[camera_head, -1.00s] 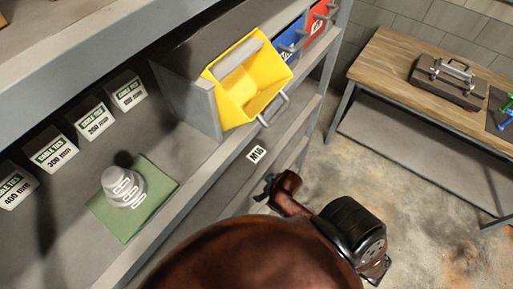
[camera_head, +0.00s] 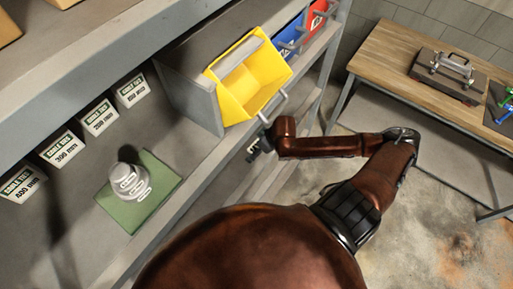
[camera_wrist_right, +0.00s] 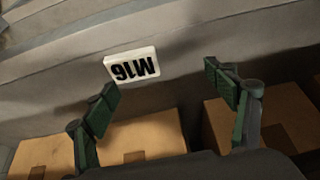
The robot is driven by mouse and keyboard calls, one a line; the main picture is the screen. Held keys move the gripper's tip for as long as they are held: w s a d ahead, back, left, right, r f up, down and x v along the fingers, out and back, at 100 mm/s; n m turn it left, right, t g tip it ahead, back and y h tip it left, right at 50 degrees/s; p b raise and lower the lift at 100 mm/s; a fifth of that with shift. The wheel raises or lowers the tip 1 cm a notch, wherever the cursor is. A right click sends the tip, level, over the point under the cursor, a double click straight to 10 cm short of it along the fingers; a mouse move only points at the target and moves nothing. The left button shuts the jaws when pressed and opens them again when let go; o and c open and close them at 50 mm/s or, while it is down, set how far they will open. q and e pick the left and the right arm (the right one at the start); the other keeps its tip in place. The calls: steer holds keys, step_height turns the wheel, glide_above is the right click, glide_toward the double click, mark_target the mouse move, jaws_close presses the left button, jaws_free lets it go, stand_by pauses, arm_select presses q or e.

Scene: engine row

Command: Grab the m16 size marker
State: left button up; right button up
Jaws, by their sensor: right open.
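The M16 size marker (camera_wrist_right: 132,65) is a small white plate with black lettering, upside down in the right wrist view. It sits on the grey shelf front, ahead of my right gripper (camera_wrist_right: 163,92), closer to the left finger. The gripper is open with green-padded fingers, and nothing is between them. In the head view my right gripper (camera_head: 258,147) is at the shelf edge below the yellow bin, and I cannot make out the marker there. My left gripper is not in view.
A yellow bin (camera_head: 240,98) tilts out over the shelf edge, just above my right gripper. Cardboard boxes (camera_wrist_right: 142,141) lie below the marker in the wrist view. A green mat (camera_head: 151,208) with stacked grey pieces is on the shelf. A wooden bench (camera_head: 400,63) stands at right.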

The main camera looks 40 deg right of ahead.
steer(key=shift+m, duration=0.5)
steer(key=d, duration=0.1)
steer(key=w+d, duration=0.2)
steer(key=shift+d+f+p, duration=0.3)
steer(key=p+x, duration=0.1)
steer(key=x, duration=0.3)
steer(key=shift+s+d+f+p, duration=0.1)
steer(key=shift+d+f+p, duration=0.1)
steer(key=shift+p, duration=0.15)
steer(key=shift+f, duration=0.4)
steer(key=shift+c, duration=0.2)
steer(key=c, duration=1.2)
steer(key=shift+r, duration=0.1)
